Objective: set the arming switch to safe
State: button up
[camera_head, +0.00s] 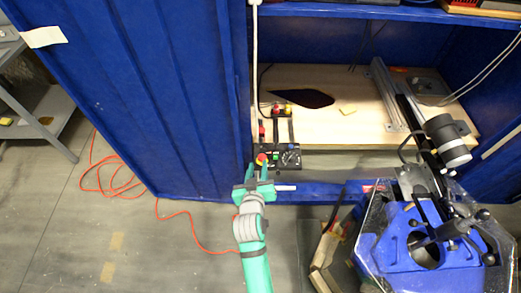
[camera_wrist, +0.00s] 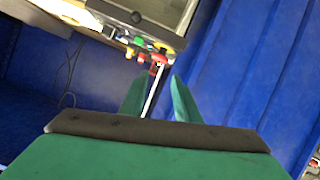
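A black control box (camera_head: 283,155) sits at the front edge of the wooden shelf in the head view. It carries a red and yellow knob (camera_head: 262,158) on its left and a dark dial to the right of it. I cannot tell which control is the arming switch, nor its setting. My gripper (camera_head: 257,171) is just in front of the box, at its left end. In the wrist view my gripper's green fingers (camera_wrist: 160,88) are apart, with a gap between them. A small red part (camera_wrist: 160,58) shows beyond the gap, with a thin white rod running toward me.
The wooden shelf (camera_head: 350,130) is inside a blue cabinet, whose blue panel (camera_head: 160,100) stands left of the box. A blue and black thruster-like device (camera_head: 400,240) stands close on the right. An orange cable (camera_head: 175,212) lies on the grey floor at left.

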aim_at(261, 148)
jog(key=x, duration=1.1)
jog(key=shift+w+r, duration=0.1)
jog(key=shift+w, duration=0.1)
grip_shut()
